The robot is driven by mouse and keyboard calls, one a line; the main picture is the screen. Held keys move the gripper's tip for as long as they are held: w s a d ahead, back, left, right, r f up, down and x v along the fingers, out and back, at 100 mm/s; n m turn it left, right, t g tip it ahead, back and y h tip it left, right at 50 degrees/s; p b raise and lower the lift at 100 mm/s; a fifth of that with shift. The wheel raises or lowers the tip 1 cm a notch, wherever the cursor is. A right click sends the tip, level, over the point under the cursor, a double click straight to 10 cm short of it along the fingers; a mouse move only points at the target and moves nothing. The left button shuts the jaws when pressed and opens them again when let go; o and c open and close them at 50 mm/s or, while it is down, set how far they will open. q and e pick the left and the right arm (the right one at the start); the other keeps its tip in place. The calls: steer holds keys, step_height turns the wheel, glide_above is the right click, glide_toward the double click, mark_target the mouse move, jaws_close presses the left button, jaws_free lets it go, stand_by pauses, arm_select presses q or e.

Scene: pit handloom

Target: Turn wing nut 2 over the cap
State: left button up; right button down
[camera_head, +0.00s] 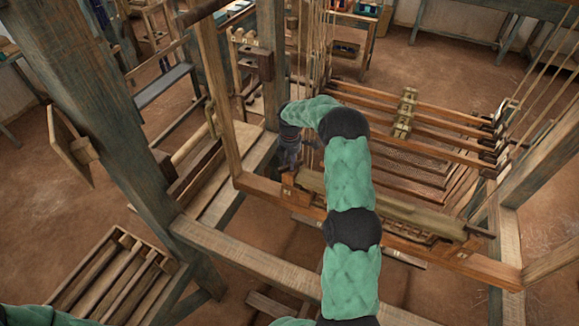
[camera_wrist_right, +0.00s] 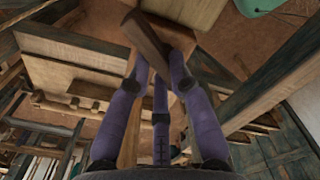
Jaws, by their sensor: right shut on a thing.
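My right gripper (camera_head: 289,160) is at the left end of the loom's long batten beam, beside a small reddish-brown wooden block (camera_head: 289,183). In the right wrist view, the purple fingers of my right gripper (camera_wrist_right: 160,58) are closed around a dark brown wooden bar, which looks like wing nut 2 (camera_wrist_right: 146,40). The bar lies slanted between the fingertips, in front of a lighter wooden piece. The cap appears to be the pale long rail (camera_head: 390,212), but I cannot tell its exact edge at the gripper. My left gripper is out of view.
A thick loom post (camera_head: 105,120) stands at the left, and a thinner upright (camera_head: 217,90) is close to my right gripper. Cords (camera_head: 318,50) hang just behind it. A slatted wooden crate (camera_head: 110,275) is at the lower left. Open floor shows at the lower right.

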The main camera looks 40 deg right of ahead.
steer(key=m+b, duration=0.1)
steer(key=m, duration=0.1)
steer(key=m+b, duration=0.1)
steer(key=m, duration=0.2)
steer(key=shift+s+d+f+m+b, duration=0.1)
steer(key=shift+f+m+b, duration=0.05)
steer(key=shift+m+b, duration=0.2)
steer(key=m+b, duration=0.1)
steer(key=m, duration=0.3)
steer(key=shift+m+b, duration=0.25)
steer(key=shift+b, duration=0.1)
steer(key=c, duration=1.1)
jaws_free()
steer(key=shift+d, duration=0.1)
step_height(320, 180, up, 12)
steer(key=shift+r, duration=0.1)
